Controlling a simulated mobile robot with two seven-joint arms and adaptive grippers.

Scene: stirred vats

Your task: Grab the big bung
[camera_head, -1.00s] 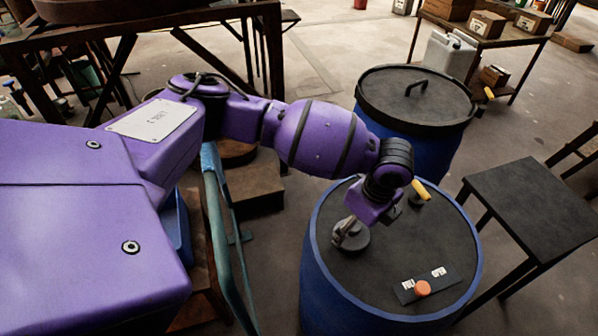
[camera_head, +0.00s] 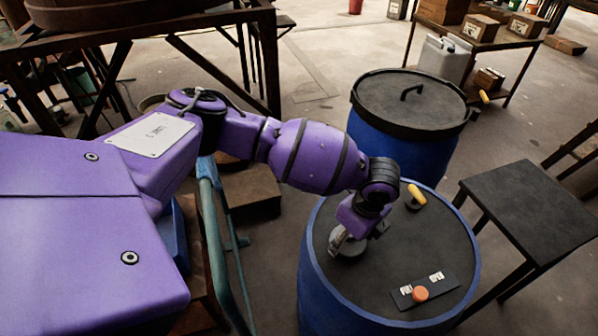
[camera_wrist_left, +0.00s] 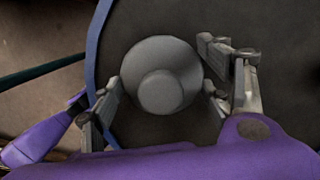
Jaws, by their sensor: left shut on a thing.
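The big bung (camera_head: 352,250) is a grey round stopper seated on the dark lid of the near blue drum (camera_head: 318,287), toward the lid's left side. In the left wrist view the bung (camera_wrist_left: 160,75) shows from above as a wide disc with a smaller round knob. My left gripper (camera_head: 345,240) is over it and shut on it. In the left wrist view, the fingers of the left gripper (camera_wrist_left: 162,98) stand on both sides of the bung. The gripper partly hides the bung in the head view. My right gripper is not in view.
A yellow-handled part (camera_head: 416,195) and a black panel (camera_head: 450,283) with an orange knob (camera_head: 420,293) are on the same lid. A second lidded drum (camera_head: 400,150) stands behind. A black stool (camera_head: 530,205) is at right, a teal rail (camera_head: 212,235) at left.

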